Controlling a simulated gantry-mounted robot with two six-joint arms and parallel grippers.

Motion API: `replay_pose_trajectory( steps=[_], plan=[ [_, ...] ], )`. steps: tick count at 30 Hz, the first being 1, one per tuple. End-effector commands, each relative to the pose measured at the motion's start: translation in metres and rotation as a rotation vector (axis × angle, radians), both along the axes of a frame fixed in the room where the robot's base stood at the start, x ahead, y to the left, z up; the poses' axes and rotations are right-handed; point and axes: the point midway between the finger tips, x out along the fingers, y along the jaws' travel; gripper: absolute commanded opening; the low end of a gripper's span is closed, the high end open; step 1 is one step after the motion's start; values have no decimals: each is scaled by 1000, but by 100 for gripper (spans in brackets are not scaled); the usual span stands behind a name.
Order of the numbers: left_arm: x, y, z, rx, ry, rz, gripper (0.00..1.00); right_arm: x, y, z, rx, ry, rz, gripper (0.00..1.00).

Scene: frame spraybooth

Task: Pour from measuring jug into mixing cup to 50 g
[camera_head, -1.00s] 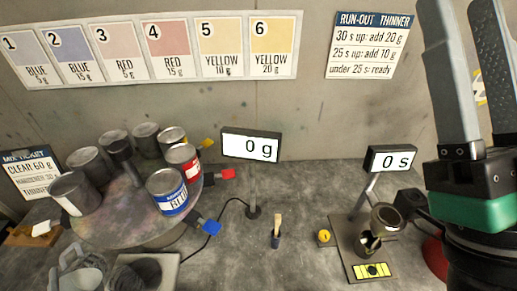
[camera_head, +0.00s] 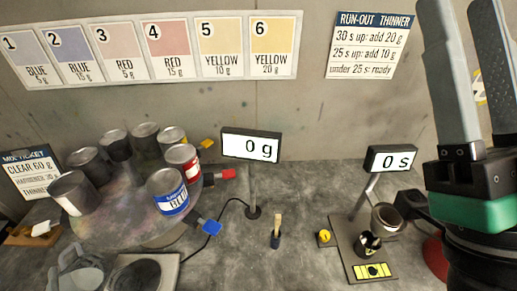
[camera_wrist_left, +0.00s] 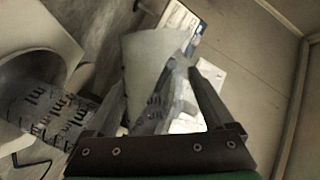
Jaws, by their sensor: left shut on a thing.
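The measuring jug (camera_head: 78,272), grey and translucent with a handle, shows at the bottom left of the head view. In the left wrist view a translucent jug with ml marks (camera_wrist_left: 155,60) is between the fingers of my left gripper (camera_wrist_left: 158,88), which is shut on it. A grey cup with ml marks (camera_wrist_left: 50,100) is to its left there, apparently the mixing cup. The scale display (camera_head: 250,145) reads 0 g. My right gripper (camera_head: 462,20) is open and empty, pointing up.
A turntable (camera_head: 125,228) carries several paint cans, including a blue one (camera_head: 167,192) and a red one (camera_head: 183,160). A stand with a cup (camera_head: 369,243) and a timer display (camera_head: 390,158) reading 0 s are at right.

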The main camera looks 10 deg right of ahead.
Motion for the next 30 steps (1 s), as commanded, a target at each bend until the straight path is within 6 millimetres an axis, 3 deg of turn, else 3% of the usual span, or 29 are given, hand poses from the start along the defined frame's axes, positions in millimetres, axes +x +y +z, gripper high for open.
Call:
replay_pose_trajectory(
  steps=[30],
  plan=[
    [0,0,2,50,8,0,21,0,0,-1,0,0,0,50]
  ],
)
